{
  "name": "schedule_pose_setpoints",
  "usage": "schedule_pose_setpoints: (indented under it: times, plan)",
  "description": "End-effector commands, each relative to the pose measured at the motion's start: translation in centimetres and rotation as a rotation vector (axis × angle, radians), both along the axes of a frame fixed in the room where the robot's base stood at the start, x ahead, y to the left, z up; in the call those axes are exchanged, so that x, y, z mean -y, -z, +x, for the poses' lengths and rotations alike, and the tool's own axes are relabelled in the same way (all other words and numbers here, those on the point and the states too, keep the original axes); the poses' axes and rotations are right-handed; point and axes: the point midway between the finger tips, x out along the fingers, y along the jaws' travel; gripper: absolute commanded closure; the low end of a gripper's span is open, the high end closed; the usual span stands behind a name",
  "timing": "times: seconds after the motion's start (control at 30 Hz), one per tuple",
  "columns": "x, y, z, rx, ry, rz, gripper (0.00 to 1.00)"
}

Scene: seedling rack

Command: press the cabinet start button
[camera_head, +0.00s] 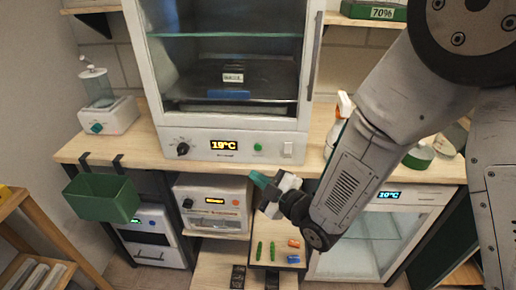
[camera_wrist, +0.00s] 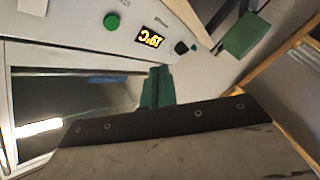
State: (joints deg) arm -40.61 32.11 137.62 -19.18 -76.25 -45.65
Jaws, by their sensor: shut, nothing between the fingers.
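The white cabinet (camera_head: 215,132) with a glass front stands on the wooden bench. Its lower panel carries a display reading 19°C (camera_head: 224,145), a black knob (camera_head: 183,149), a round green button (camera_head: 258,147) and a white rocker switch (camera_head: 288,149). My gripper (camera_head: 258,179) has green fingers, shut and empty, a little below the green button in the head view. In the wrist view my gripper's fingers (camera_wrist: 157,88) are together. The green button (camera_wrist: 111,21) lies at upper left there, apart from the fingertips, with the tilted display (camera_wrist: 150,38) beside it. Nothing touches the button in these views.
Below the bench are a second unit with an orange display (camera_head: 213,200) and a glass-door fridge (camera_head: 395,195) reading 10°C. A green bin (camera_head: 103,199) hangs at the bench's left edge. A white dispenser (camera_head: 106,112) stands left of the cabinet. Small coloured pieces lie below.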

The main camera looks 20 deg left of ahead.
Motion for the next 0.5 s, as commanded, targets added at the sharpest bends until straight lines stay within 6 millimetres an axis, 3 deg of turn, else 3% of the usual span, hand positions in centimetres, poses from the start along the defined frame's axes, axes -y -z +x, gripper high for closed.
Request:
schedule_pose_setpoints:
  times: [0.17, 0.5]
  plan:
    - [-0.3, 0.0, 1.2, 0.0, 0.001, 0.0, 1.0]
    - [-1.3, 0.0, 5.9, 0.001, 0.002, 0.001, 1.0]
